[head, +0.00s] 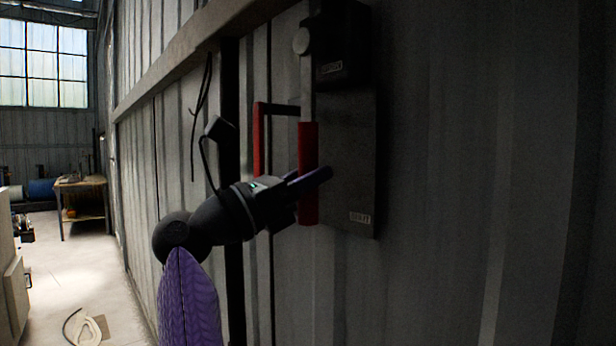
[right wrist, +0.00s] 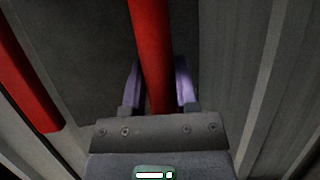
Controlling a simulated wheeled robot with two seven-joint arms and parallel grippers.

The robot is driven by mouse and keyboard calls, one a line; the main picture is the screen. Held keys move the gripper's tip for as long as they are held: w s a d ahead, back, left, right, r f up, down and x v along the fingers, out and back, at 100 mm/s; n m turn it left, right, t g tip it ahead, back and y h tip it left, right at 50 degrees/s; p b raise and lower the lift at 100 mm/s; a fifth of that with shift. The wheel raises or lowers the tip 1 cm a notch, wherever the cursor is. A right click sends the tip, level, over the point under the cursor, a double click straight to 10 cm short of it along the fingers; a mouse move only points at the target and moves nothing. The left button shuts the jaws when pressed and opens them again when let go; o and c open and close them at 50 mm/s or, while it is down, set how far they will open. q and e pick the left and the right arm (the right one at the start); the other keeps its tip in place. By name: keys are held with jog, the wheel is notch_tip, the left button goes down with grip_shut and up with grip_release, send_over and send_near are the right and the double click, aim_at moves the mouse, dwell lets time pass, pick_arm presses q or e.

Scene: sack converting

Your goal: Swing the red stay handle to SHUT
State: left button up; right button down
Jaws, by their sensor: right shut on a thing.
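The red stay handle (head: 308,142) hangs straight down from a pale lever bar (head: 307,85) with a round pivot (head: 301,41) at its top. It lies along the left edge of a dark plate (head: 347,150) on the wall. A label that looks like SHUT (head: 360,217) is at the plate's lower right. My right gripper (head: 312,182) is at the handle's lower part. In the right wrist view the red handle (right wrist: 150,45) runs between the two purple fingers of my right gripper (right wrist: 158,75), which is shut on it. My left gripper is out of view.
A second red bar (head: 258,140) on a dark bracket stands close left of the handle; it also shows in the right wrist view (right wrist: 25,85). A dark box (head: 342,40) with an unclear label sits above the plate. The ribbed wall right of the plate is bare.

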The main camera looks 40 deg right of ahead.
jog(key=shift+c, duration=1.8)
grip_release()
jog(key=shift+w, duration=0.15)
jog(key=v, duration=1)
